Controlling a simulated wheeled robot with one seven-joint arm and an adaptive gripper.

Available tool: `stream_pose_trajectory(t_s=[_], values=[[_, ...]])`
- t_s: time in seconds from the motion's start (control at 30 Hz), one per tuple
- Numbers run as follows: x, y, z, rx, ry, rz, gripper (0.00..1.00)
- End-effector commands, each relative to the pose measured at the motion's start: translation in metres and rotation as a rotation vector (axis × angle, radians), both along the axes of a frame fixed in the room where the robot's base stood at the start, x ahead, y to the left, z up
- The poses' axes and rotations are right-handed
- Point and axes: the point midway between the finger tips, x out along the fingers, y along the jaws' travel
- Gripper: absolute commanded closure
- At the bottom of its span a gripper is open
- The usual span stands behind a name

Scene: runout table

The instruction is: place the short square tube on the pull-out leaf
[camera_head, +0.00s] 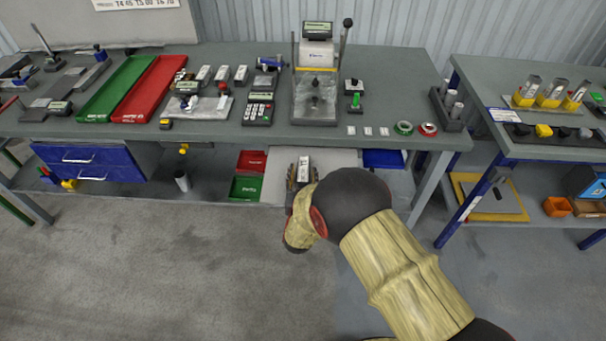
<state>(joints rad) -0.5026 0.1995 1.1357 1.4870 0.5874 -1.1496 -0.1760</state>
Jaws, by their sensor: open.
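The pull-out leaf (341,158) is a light grey board sticking out below the front edge of the workbench. My gripper (303,172) is over the leaf's left part, with its fingers open. A short square tube (304,165), grey with a white label, is between the fingers. It appears to rest upright on the leaf, but its lower end is hidden by my gripper. My arm covers the leaf's front right part.
The workbench (400,80) carries a press-like stand (316,85), a green tray (117,88), a red tray (150,88) and several small labelled blocks (221,74). Red and green bins (246,187) sit left of the leaf. A second table (530,75) stands right.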

Motion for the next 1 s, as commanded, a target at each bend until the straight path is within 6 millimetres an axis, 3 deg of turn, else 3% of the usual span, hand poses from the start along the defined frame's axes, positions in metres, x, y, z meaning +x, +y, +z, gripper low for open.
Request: stream_pose_trajectory(t_s=[0.17, 0.7, 1.0], values=[[-0.003, 0.001, 0.005, -0.001, 0.001, 0.001, 0.52], [-0.102, 0.005, 0.02, -0.001, 0.001, 0.003, 0.52], [-0.119, 0.004, 0.021, 0.0, 0.0, 0.0, 0.52]])
